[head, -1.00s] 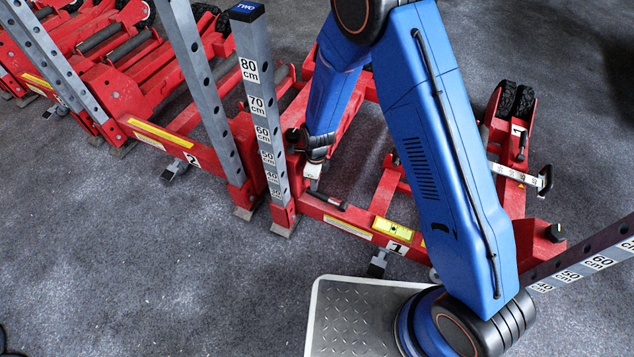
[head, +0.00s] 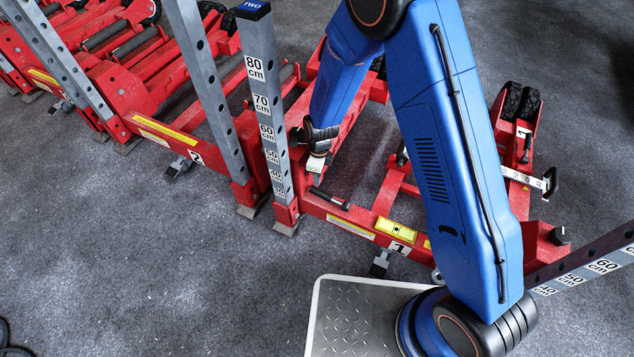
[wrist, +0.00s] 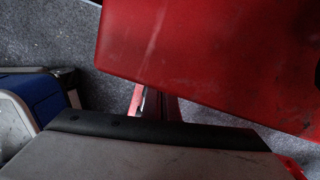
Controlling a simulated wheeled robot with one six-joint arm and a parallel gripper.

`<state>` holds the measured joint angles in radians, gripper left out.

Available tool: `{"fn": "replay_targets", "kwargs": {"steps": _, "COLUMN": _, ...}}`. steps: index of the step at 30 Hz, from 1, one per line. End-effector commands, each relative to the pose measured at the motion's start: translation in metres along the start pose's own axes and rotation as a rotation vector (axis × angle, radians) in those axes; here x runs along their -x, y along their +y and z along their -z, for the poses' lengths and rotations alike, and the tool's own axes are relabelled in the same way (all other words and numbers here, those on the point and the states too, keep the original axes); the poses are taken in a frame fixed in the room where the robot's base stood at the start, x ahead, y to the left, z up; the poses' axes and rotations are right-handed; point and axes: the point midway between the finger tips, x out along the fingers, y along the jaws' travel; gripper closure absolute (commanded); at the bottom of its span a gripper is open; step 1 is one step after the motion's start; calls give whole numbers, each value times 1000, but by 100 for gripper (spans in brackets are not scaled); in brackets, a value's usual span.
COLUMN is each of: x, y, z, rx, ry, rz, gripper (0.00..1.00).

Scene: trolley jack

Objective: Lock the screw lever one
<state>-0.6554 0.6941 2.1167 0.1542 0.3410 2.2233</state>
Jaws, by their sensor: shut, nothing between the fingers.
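The red trolley jack marked 1 (head: 385,225) lies under and beyond my blue arm. A short black-handled lever (head: 331,199) lies along its front beam, near the foot of the grey post. A second black lever (head: 527,148) stands beside the upper number 1 label. I cannot tell for sure which is screw lever one. My gripper (head: 316,164) is shut and empty, just above and left of the first lever and right of the post. They look apart. In the wrist view, a large red block (wrist: 220,60) fills the upper right; no lever is clearly recognisable.
The grey post (head: 266,120) with centimetre labels stands close left of my gripper. Jack 2 (head: 160,130) is further left. A T-handle (head: 548,183) sticks out at right. A metal plate (head: 345,325) lies in front. The floor at lower left is mostly free.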

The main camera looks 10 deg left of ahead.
Motion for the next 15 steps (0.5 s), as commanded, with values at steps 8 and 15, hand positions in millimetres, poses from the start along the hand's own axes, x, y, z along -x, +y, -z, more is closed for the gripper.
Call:
{"fn": "replay_targets", "kwargs": {"steps": 8, "x": 50, "y": -1, "z": 0, "rx": -1, "ry": -2, "rz": 2, "gripper": 100}}
{"fn": "replay_targets", "kwargs": {"steps": 15, "x": 94, "y": -1, "z": 1, "rx": -3, "ry": -3, "rz": 3, "gripper": 100}}
